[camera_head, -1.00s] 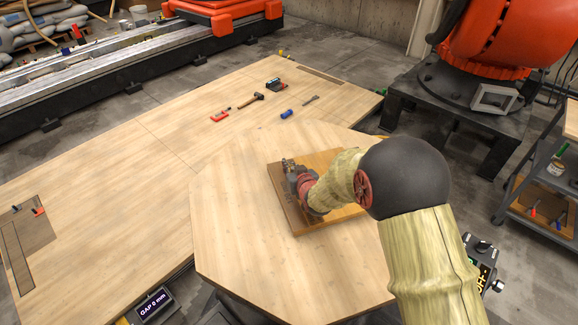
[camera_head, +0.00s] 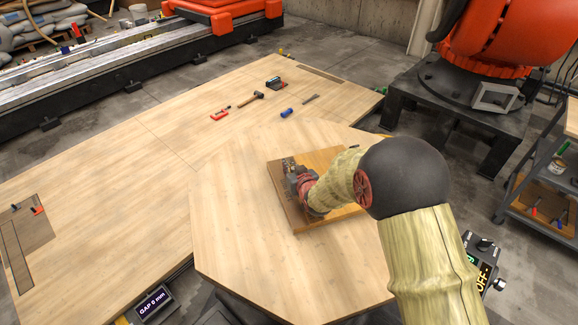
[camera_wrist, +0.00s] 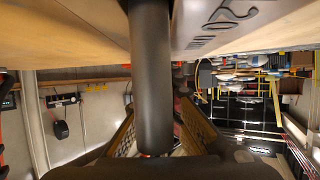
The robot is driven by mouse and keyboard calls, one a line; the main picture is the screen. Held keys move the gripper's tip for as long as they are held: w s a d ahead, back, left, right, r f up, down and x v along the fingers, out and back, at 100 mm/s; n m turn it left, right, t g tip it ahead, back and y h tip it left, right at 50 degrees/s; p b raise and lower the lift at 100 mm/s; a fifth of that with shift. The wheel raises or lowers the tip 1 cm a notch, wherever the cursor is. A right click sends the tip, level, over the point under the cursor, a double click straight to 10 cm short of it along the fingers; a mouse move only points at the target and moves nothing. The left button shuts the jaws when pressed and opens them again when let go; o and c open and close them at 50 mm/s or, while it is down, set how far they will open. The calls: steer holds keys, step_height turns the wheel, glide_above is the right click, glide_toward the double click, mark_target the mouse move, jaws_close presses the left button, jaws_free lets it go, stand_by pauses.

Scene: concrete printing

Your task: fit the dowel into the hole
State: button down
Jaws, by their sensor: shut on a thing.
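The dowel (camera_wrist: 151,80) is a dark grey cylinder that runs down the middle of the wrist view. My gripper (camera_wrist: 157,140) is shut on it, with a ridged finger pad on each side. The dowel's far end runs out of the top of that view. In the head view my gripper (camera_head: 290,168) is over the left part of a wooden board (camera_head: 298,218). The dowel cannot be made out clearly there. The hole is not visible in either view, and I cannot tell whether the dowel is in it.
The board lies on an octagonal wooden table (camera_head: 240,240). A small display reading "GAP 0 mm" (camera_head: 153,301) stands at the front. The table's left side is clear.

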steer(key=shift+r+p, duration=0.55)
steer(key=shift+r, duration=0.75)
steer(key=shift+b, duration=0.5)
stand_by(1.2)
steer(key=shift+f+b, duration=1.2)
steer(key=shift+f, duration=0.25)
steer(key=c, duration=1.8)
jaws_free()
steer(key=shift+f, duration=0.15)
steer(key=shift+c, duration=0.2)
steer(key=shift+s, duration=0.1)
steer(key=v, duration=1.2)
